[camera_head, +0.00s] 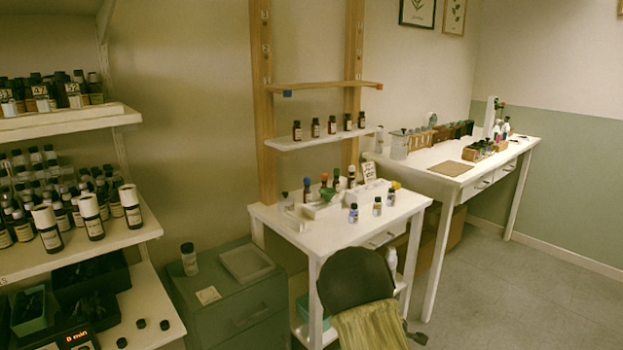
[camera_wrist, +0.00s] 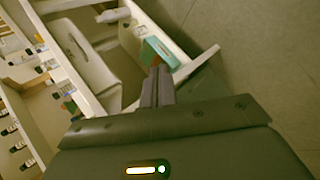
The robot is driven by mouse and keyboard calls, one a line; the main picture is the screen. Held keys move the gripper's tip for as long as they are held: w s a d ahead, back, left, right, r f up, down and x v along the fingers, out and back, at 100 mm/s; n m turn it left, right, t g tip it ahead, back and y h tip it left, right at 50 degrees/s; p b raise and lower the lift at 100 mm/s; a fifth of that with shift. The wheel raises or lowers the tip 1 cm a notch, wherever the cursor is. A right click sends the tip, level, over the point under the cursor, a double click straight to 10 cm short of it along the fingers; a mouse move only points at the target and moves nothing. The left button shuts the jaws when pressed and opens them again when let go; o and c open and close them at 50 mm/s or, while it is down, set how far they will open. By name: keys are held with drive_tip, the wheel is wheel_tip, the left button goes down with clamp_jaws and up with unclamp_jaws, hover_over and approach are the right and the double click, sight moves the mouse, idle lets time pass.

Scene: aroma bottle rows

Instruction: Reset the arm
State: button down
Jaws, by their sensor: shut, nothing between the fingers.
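My gripper (camera_wrist: 157,72) shows in the wrist view. Its two dark fingers are together with nothing between them. They point toward the top of the picture, over white furniture edges and a teal item (camera_wrist: 163,50); I cannot tell whether they touch anything. In the head view I cannot make out my gripper or arm.
In the head view, a shelf unit (camera_head: 70,122) full of bottles stands left, beside a grey-green cabinet (camera_head: 240,312). A white table (camera_head: 330,232) with bottles stands in the middle, a dark chair (camera_head: 355,275) before it. A longer table (camera_head: 425,180) stands behind. Floor (camera_head: 520,290) is clear at right.

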drive_tip(key=s+a+r+m+g+y, duration=0.15)
drive_tip(key=s+r+m, duration=0.3)
drive_tip(key=s, duration=0.55)
drive_tip(key=s+a+r+m+g, duration=0.25)
drive_tip(key=s+m, duration=0.35)
drive_tip(key=s, duration=0.4)
drive_tip(key=s+a+r+m+g+y, duration=0.15)
drive_tip(key=s+r+m, duration=0.35)
drive_tip(key=s, duration=0.5)
wheel_tip(320, 180, up, 21)
drive_tip(key=p, duration=2.2)
drive_tip(key=shift+d+m+g+h, duration=0.35)
drive_tip(key=shift+d+h, duration=0.05)
drive_tip(key=shift+d, duration=0.05)
